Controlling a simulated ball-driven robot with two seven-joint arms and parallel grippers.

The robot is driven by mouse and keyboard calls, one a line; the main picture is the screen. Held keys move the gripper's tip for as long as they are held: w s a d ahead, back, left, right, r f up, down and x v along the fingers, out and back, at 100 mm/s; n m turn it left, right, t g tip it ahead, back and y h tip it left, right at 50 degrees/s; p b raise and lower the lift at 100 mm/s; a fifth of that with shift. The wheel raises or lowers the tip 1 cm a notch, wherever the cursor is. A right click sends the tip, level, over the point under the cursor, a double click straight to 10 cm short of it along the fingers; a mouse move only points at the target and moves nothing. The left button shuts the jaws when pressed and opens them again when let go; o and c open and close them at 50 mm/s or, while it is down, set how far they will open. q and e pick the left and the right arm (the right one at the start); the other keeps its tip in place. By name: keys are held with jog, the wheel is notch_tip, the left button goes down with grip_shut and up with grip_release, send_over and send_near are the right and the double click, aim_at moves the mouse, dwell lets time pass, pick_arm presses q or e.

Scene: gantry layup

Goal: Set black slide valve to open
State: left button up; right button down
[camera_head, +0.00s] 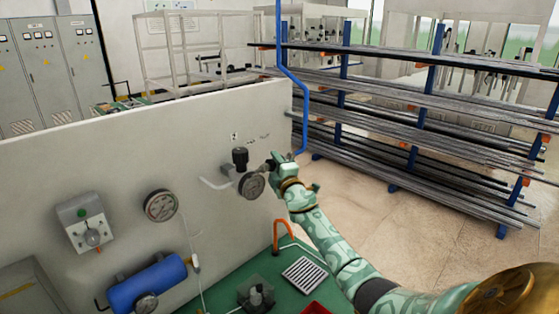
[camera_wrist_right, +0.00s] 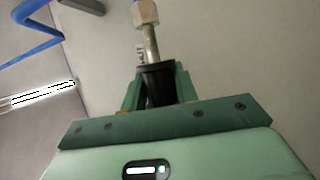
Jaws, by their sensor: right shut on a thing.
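The black slide valve (camera_wrist_right: 155,77) shows in the right wrist view as a black sleeve on a metal stem, with a pale nut (camera_wrist_right: 145,13) at the stem's far end. My right gripper (camera_wrist_right: 153,88) has its green fingers on both sides of the sleeve and is shut on it. In the head view, my right gripper (camera_head: 273,166) is at the right part of the pale panel, just right of a gauge (camera_head: 251,185) and a black knob (camera_head: 240,157). The fingers hide part of the sleeve. I cannot tell the valve's setting. My left gripper is out of view.
The pale panel (camera_head: 110,160) also carries another gauge (camera_head: 160,205), a grey box with a green button (camera_head: 86,222) and a blue cylinder (camera_head: 148,284). A blue pipe (camera_head: 304,110) runs down near the panel's right edge. A green bench surface (camera_head: 225,288) lies below.

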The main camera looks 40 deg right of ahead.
jog(key=c, duration=1.1)
grip_release()
jog(key=shift+a+f, duration=0.15)
jog(key=shift+a, duration=0.25)
jog(key=shift+s+p, duration=0.35)
jog(key=shift+s, duration=0.2)
jog(key=p+v, duration=0.1)
jog(key=v, duration=1.4)
jog(key=shift+s+a, duration=0.1)
jog(key=shift+a, duration=0.05)
jog(key=shift+f, duration=0.1)
